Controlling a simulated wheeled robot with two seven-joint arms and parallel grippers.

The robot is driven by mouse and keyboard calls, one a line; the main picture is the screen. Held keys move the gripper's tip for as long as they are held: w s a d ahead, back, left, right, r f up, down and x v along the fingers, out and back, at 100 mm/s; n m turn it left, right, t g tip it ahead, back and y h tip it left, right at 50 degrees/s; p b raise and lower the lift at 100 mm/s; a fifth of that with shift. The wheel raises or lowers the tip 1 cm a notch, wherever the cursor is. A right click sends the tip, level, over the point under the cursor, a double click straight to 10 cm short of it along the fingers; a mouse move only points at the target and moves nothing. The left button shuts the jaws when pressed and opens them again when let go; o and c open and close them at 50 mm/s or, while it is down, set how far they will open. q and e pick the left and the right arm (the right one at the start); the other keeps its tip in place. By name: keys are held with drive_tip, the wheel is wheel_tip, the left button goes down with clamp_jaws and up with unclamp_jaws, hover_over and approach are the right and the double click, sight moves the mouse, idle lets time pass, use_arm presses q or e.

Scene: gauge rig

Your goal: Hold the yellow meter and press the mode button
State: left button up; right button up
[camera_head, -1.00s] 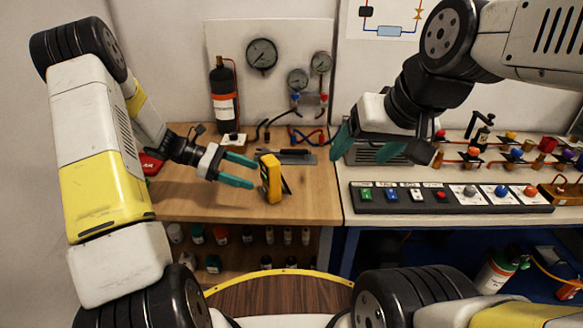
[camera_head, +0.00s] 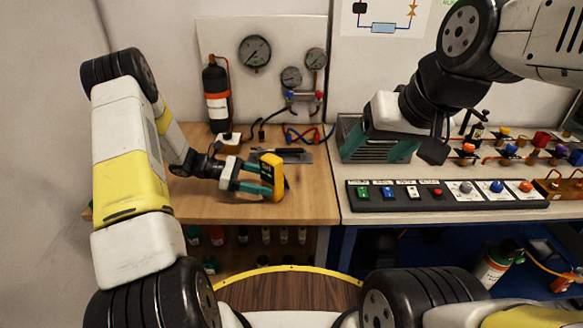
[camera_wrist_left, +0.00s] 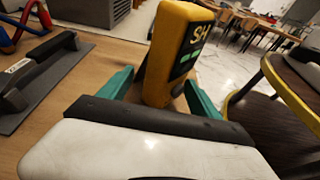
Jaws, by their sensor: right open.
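The yellow meter (camera_head: 278,178) stands upright on the wooden bench. In the left wrist view the meter (camera_wrist_left: 165,50) shows lettering and a dark, green-lit panel on its right-hand face; I cannot make out the mode button. My left gripper (camera_head: 262,180) is at the meter, one teal finger on each side. In the left wrist view its fingers (camera_wrist_left: 160,92) are spread, with small gaps to the meter visible. My right gripper (camera_head: 376,153) is open and empty, raised above the right-hand bench, well to the right of the meter.
A dark flat tool with a handle (camera_head: 287,154) lies behind the meter. A black panel of buttons and knobs (camera_head: 445,195) lies on the right bench, with a grey vented box (camera_head: 350,130) behind my right gripper. The wooden bench front (camera_head: 220,208) is clear.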

sight(288, 195)
use_arm(q)
drive_tip(key=shift+x, duration=3.9)
drive_tip(key=shift+c, duration=0.2)
drive_tip(key=c, duration=0.9)
use_arm(e)
clamp_jaws()
